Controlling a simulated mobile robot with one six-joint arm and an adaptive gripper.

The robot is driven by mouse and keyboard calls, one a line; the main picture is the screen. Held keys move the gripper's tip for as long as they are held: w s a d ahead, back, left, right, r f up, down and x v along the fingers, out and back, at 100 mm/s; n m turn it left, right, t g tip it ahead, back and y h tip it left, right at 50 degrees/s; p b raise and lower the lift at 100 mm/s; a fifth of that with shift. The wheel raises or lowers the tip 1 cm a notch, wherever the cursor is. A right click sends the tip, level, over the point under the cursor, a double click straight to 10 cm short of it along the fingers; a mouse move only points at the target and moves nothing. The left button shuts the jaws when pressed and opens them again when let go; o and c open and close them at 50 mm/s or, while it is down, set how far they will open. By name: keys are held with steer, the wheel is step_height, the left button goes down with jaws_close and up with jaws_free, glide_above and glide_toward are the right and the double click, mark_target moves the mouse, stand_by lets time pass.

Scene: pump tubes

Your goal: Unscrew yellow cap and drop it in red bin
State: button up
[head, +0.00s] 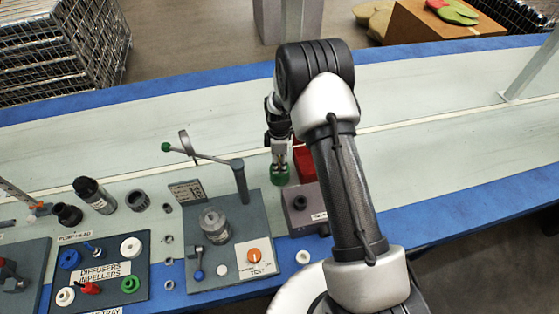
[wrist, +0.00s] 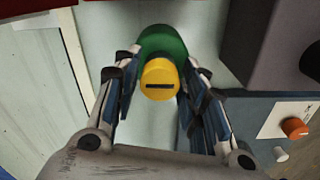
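The yellow cap (wrist: 160,80), with a dark slot in its face, sits on a green round body (wrist: 163,42) in the wrist view. The green body also shows in the head view (head: 279,174), just below my gripper (head: 279,152); the cap is hidden there. My gripper (wrist: 159,66) is open, with one finger on each side of the cap. Small gaps seem to remain, though contact with the green body is hard to tell. The red bin (head: 305,166) is partly hidden behind my arm, right of the green body. A red edge (wrist: 35,6) shows at the wrist view's top left.
A grey box (head: 303,208) stands close by, in front of the green body. A pump test stand (head: 225,270) with a lever and orange knob is to the left. A parts tray (head: 140,290) and loose fittings lie farther left. The pale bench behind is clear.

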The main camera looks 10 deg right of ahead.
steer(key=m, duration=1.1)
steer(key=shift+c, duration=0.5)
steer(key=c, duration=0.8)
steer(key=shift+n, duration=1.8)
jaws_close()
